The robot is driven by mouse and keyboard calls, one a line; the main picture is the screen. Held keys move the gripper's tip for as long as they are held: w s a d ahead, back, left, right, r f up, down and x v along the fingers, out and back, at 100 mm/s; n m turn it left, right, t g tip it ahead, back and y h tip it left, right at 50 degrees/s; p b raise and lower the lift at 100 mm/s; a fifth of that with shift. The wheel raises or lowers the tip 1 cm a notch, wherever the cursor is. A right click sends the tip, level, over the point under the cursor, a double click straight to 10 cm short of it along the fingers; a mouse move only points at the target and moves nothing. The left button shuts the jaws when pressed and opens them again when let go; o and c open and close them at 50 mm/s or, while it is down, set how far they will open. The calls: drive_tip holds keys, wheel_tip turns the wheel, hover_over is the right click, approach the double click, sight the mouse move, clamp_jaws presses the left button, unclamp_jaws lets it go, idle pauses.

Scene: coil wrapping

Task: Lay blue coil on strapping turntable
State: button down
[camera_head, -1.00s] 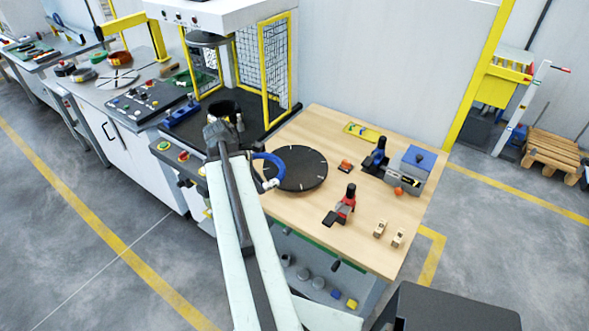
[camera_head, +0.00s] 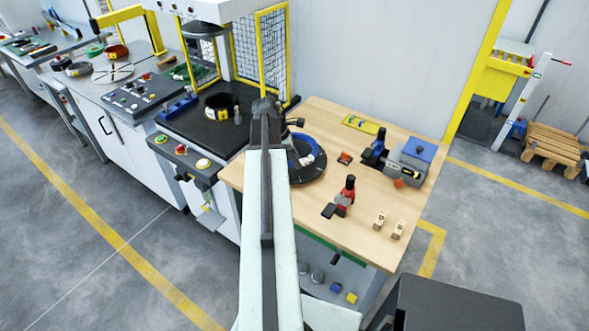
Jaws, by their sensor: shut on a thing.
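The blue coil (camera_head: 316,144) is over the round dark turntable (camera_head: 312,177) on the wooden bench, with a pale patch on its near side. My gripper (camera_head: 293,128) is shut on the blue coil at its left side, partly hidden behind my arm. The coil appears within the turntable's right part in this view; I cannot tell whether it touches the surface or hangs just above it. The turntable's left part is hidden by my arm.
A press with yellow guards (camera_head: 262,55) and a dark coil (camera_head: 219,107) stands to the left.

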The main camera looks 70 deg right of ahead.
wheel_tip(320, 180, down, 3)
drive_tip(key=shift+w+a+f+b, duration=0.1)
drive_tip(key=shift+f+b, duration=0.05)
drive_tip(key=shift+b, duration=0.8)
drive_tip(key=shift+r, duration=0.25)
drive_tip(key=shift+f, duration=0.2)
drive_tip(key=c, duration=1.2)
unclamp_jaws()
drive_tip(key=shift+r, duration=0.1)
drive_tip(key=p+v, duration=1.1)
drive_tip(key=v, duration=0.1)
drive_tip(key=shift+p, duration=0.3)
drive_tip(key=shift+a, duration=0.1)
